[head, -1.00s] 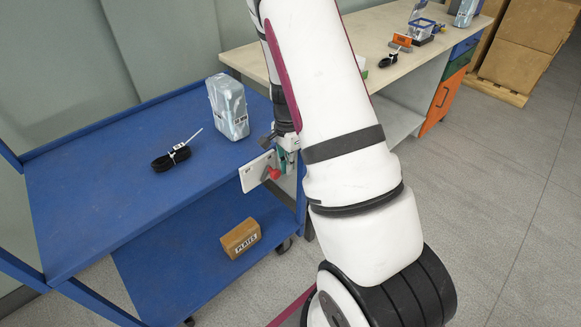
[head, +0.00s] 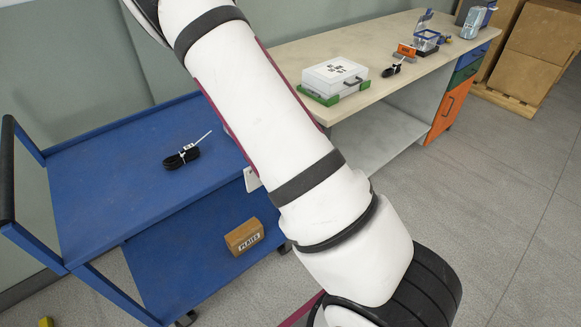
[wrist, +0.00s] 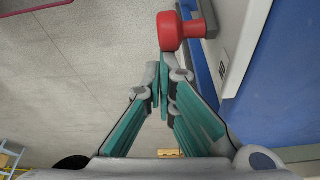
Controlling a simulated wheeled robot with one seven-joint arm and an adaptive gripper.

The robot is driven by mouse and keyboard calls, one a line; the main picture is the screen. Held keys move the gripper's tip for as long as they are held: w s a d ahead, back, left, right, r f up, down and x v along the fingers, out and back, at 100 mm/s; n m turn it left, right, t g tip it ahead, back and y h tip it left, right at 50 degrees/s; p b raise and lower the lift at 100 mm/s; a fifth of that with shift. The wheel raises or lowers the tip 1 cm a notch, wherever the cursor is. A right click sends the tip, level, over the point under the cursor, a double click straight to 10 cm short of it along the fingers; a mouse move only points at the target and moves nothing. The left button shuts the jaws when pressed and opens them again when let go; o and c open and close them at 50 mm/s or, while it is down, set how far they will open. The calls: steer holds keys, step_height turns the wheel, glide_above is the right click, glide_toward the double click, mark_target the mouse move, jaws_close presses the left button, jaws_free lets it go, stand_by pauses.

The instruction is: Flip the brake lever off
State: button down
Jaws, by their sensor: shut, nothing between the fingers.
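The brake lever shows in the wrist view as a red knob (wrist: 171,31) on a short red stem. The stem runs right to a white plate (wrist: 236,40) on the side of the blue cart (head: 100,190). In the head view my arm hides the lever, and only a corner of the white plate (head: 251,179) shows. My gripper (wrist: 163,66) is shut and empty, its fingertips just below the knob in the wrist picture. I cannot tell whether they touch it. The head view does not show my gripper.
A cable coil (head: 182,157) lies on the cart's top. A brown box (head: 244,236) sits on its lower shelf. The workbench (head: 300,60) behind holds a white case (head: 335,77) and smaller items. Floor on the right is clear.

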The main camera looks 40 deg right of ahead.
steer(key=a+h+b, duration=0.1)
steer(key=a+h, duration=0.5)
steer(key=h, duration=0.2)
steer(key=shift+s+a+r, duration=0.15)
steer(key=shift+a+r, duration=0.25)
steer(key=shift+r, duration=0.1)
stand_by(0.7)
steer(key=d+r, duration=0.3)
steer(key=f+v, duration=0.1)
steer(key=v, duration=0.9)
steer(key=shift+s+a+f, duration=0.15)
steer(key=shift+s+a, duration=0.15)
steer(key=shift+a, duration=0.05)
